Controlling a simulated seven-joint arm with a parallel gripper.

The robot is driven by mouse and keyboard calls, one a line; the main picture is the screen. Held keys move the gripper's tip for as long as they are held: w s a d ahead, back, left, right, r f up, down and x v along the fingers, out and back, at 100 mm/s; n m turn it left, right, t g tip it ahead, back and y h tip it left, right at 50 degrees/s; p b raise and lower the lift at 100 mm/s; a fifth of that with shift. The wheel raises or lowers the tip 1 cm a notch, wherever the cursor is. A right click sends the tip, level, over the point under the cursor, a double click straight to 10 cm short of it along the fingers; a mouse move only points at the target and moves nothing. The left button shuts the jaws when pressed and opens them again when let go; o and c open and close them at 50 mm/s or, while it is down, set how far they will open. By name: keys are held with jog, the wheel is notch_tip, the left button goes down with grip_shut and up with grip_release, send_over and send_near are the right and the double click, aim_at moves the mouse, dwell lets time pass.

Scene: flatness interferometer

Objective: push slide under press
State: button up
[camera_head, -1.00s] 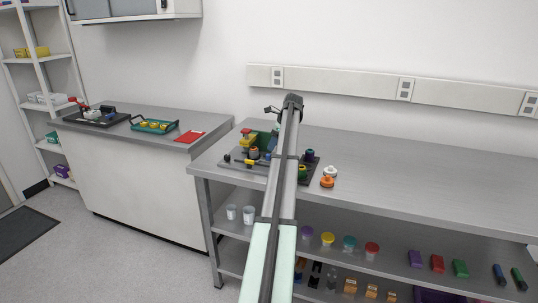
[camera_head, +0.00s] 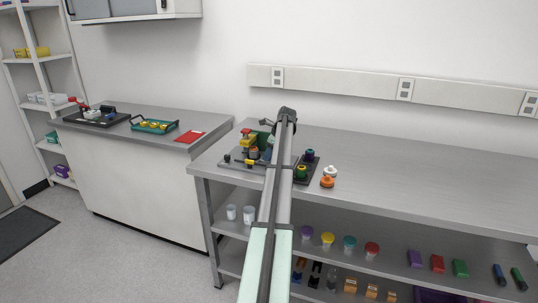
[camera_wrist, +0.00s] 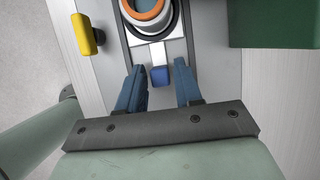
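In the wrist view a pale slide (camera_wrist: 150,54) carries an orange-rimmed round part (camera_wrist: 146,10) inside a dark ring. It lies in a channel on a grey base (camera_wrist: 113,60). A blue block (camera_wrist: 160,76) is at its near end. My gripper (camera_wrist: 159,68) is open, its two blue fingers either side of the blue block with visible gaps. In the head view the fixture stands at the bench's left end, with a yellow, red-topped press (camera_head: 247,139). My arm hides the fingers there.
A yellow handle (camera_wrist: 88,35) stands left of the channel and a green block (camera_wrist: 273,22) right of it. A dark tray (camera_head: 309,167) with small knobs, and a white and an orange part (camera_head: 327,181), sit right of my arm. The bench farther right is clear.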

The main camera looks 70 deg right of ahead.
aim_at(261, 159)
grip_shut()
dwell(0.3)
jog(key=shift+w, duration=1.9)
jog(key=shift+o, duration=1.4)
grip_release()
jog(key=shift+r, duration=0.1)
jog(key=v, duration=1.3)
jog(key=shift+s+r, duration=0.2)
jog(key=shift+r, duration=0.05)
